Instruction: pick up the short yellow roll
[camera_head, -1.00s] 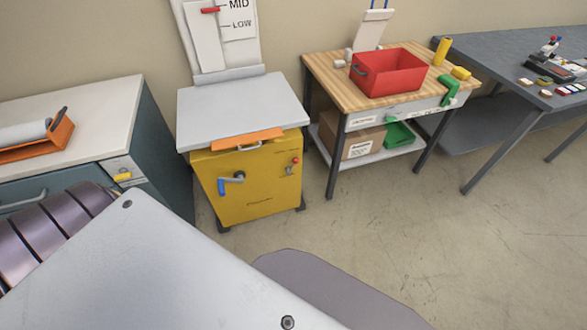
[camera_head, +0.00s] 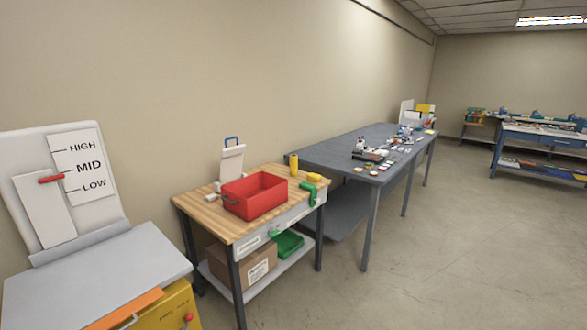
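A yellow roll (camera_head: 294,164) stands upright at the back right of the wooden-topped table (camera_head: 190,206). A shorter yellow piece (camera_head: 314,177) lies low near that table's right edge, to the right of the upright one; it is too small to tell whether it is a roll. A red bin (camera_head: 262,198) is to the left of both. Neither of my grippers is in view.
The long grey table (camera_head: 335,152) adjoins the wooden table and holds small items. A yellow cabinet with a grey top (camera_head: 98,275) is at the lower left. A green tool (camera_head: 309,193) hangs at the wooden table's front edge. The floor (camera_head: 430,240) at right is clear.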

